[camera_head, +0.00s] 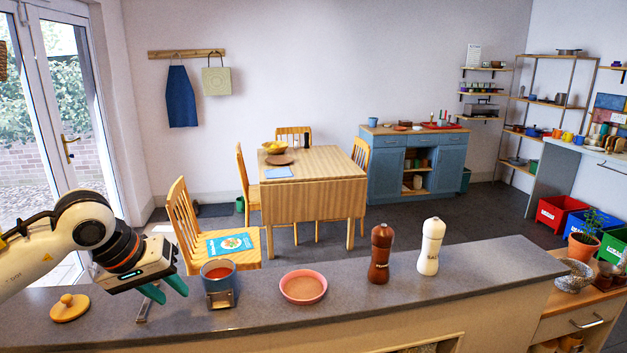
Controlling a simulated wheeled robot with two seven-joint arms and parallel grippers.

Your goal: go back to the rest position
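My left arm comes in from the left edge above the grey counter. My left gripper (171,294) has teal fingers pointing down and to the right, with a gap between them and nothing held. It is just left of a glass jar of red contents (218,275) with a grey lower part; whether they touch cannot be told. My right gripper is not in view.
On the grey counter (345,308) stand a pink bowl (303,287), a brown pepper mill (380,253) and a white salt mill (431,247). A wooden lid (69,308) lies at the left. A wooden table (315,200) with chairs stands beyond.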

